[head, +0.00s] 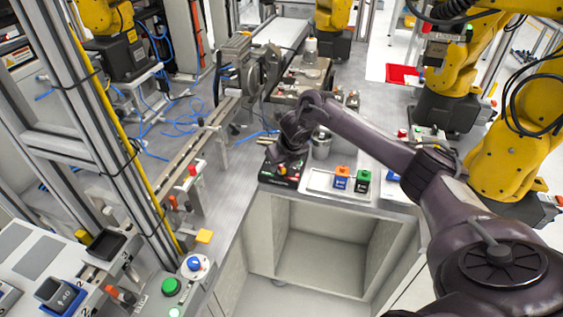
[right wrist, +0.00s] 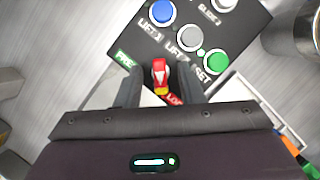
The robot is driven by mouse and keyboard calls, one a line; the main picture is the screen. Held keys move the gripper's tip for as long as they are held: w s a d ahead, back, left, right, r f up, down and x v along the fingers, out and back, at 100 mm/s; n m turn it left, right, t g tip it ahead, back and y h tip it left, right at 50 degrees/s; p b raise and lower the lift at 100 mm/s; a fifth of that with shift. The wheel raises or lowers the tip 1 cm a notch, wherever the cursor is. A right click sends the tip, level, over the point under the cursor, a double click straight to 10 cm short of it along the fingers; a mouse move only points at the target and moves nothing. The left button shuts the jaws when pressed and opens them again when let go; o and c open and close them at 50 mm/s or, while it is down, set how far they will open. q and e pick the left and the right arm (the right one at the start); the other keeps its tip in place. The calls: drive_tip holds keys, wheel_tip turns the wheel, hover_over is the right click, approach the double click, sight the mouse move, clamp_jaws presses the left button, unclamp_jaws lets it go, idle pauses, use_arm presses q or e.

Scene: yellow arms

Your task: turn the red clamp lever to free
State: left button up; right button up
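The red clamp lever (right wrist: 160,72) shows in the right wrist view, with a yellow part near its lower end. It stands on a black control panel (right wrist: 225,22) between a green FREE label (right wrist: 125,58) at left and a red LOCK label (right wrist: 175,100) below, partly hidden. My right gripper (right wrist: 161,77) is open, one finger on each side of the lever, with a visible gap at both sides. In the head view my right gripper (head: 285,150) is over the panel (head: 280,180) and hides part of it. My left gripper is not in view.
The panel also has a blue button (right wrist: 162,12), a grey button (right wrist: 190,38) and a green button (right wrist: 216,61). A metal cup (head: 321,145) stands close by. A white tray (head: 318,182) beside the panel holds an orange-topped block (head: 341,176) and a green-topped block (head: 362,180).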

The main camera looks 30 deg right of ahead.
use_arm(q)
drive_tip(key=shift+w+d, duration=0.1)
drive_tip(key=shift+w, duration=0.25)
use_arm(e)
drive_tip(key=shift+c, duration=0.2)
clamp_jaws()
